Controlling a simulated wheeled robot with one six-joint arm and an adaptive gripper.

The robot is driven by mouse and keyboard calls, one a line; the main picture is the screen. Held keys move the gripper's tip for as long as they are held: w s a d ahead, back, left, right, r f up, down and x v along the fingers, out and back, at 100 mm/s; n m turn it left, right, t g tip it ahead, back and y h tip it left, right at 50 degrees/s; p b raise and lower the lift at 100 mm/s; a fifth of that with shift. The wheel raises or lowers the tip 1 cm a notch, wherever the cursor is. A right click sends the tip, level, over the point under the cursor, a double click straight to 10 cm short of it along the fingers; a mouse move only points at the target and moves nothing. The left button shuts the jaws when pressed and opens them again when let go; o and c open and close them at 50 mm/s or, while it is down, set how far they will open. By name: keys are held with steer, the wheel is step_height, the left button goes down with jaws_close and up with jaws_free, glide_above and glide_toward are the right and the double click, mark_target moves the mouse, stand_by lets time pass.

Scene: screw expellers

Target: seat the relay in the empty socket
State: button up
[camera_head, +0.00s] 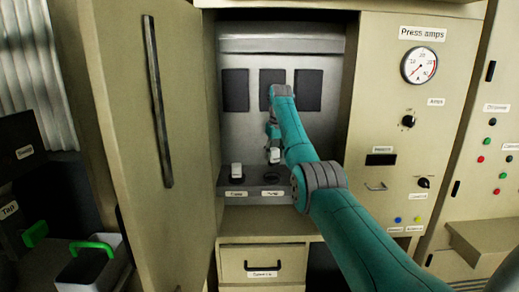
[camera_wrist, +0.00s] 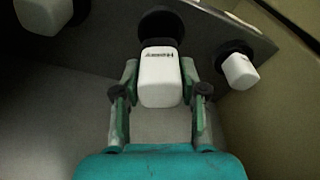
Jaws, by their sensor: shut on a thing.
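The white relay (camera_wrist: 160,80) is between the two fingers of my gripper (camera_wrist: 160,92) in the wrist view, and the gripper is shut on it. In the head view the relay (camera_head: 274,156) is upright above the dark round socket (camera_head: 268,181), seemingly with a gap. In the wrist view the black socket (camera_wrist: 162,24) lies just beyond the relay's far end, partly hidden by it. My arm covers part of the shelf right of the socket in the head view.
Another white relay (camera_head: 236,171) stands on a black base to the left; white relays also show at the wrist view's upper left (camera_wrist: 42,14) and right (camera_wrist: 240,71). The open cabinet door (camera_head: 145,130) bounds the left side. A drawer (camera_head: 263,265) is below.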

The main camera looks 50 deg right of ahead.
mark_target(275, 150)
steer(key=shift+w+d, duration=0.1)
steer(key=shift+w, duration=0.3)
steer(key=shift+f, duration=2.7)
steer(key=shift+f, duration=0.6)
steer(key=o, duration=0.9)
steer(key=shift+s+a+r, duration=0.15)
steer(key=shift+s+r, duration=0.1)
steer(key=shift+r, duration=1.55)
steer(key=shift+s+a+r, duration=0.15)
steer(key=shift+s+r, duration=0.15)
steer(key=shift+r, duration=1.55)
steer(key=shift+s+a+r, duration=0.15)
steer(key=shift+s+r, duration=0.1)
steer(key=shift+r, duration=1.55)
